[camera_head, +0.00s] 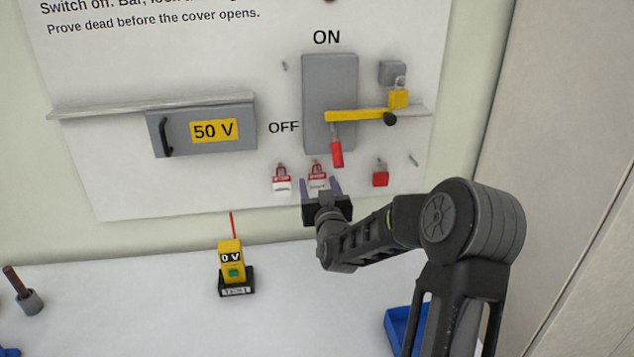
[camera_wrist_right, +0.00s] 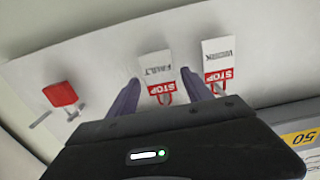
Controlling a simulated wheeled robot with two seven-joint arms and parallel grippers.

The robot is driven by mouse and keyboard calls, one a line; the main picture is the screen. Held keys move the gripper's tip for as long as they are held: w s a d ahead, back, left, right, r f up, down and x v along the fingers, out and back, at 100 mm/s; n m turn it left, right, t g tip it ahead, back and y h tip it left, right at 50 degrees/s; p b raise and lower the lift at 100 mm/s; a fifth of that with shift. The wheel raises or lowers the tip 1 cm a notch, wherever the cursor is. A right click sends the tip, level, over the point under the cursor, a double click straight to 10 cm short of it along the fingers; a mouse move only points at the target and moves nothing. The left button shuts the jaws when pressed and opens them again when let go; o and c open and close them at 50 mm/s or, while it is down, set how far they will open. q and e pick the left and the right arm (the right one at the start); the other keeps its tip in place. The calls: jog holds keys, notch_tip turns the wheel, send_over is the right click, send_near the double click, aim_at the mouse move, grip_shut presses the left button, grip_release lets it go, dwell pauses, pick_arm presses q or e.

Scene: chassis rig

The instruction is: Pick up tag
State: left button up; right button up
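Two red-and-white STOP tags hang on the panel below the switch. The left tag (camera_head: 282,180) reads "WORK…" in the right wrist view (camera_wrist_right: 219,52). The right tag (camera_head: 318,171) reads "FAULT" in the wrist view (camera_wrist_right: 157,68). My right gripper (camera_head: 320,187) is open in front of the FAULT tag. In the wrist view its two fingers (camera_wrist_right: 160,82) stand on either side of this tag, with no clear contact. The WORK tag is outside the fingers, beside one of them. My left gripper is not in view.
A red padlock (camera_head: 380,178) hangs right of the tags. Above are a grey switch box (camera_head: 328,85), red lever down, and a yellow bar (camera_head: 355,116) with a yellow padlock (camera_head: 398,98). A yellow tester (camera_head: 231,265) stands on the bench, a blue tray (camera_head: 397,322) at right.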

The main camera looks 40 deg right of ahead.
jog(key=c, duration=1.2)
jog(key=shift+r+b, duration=0.15)
jog(key=shift+b, duration=0.4)
jog(key=shift+r+b+v, duration=0.2)
jog(key=shift+b+v, duration=6.75)
jog(key=shift+v, duration=2.05)
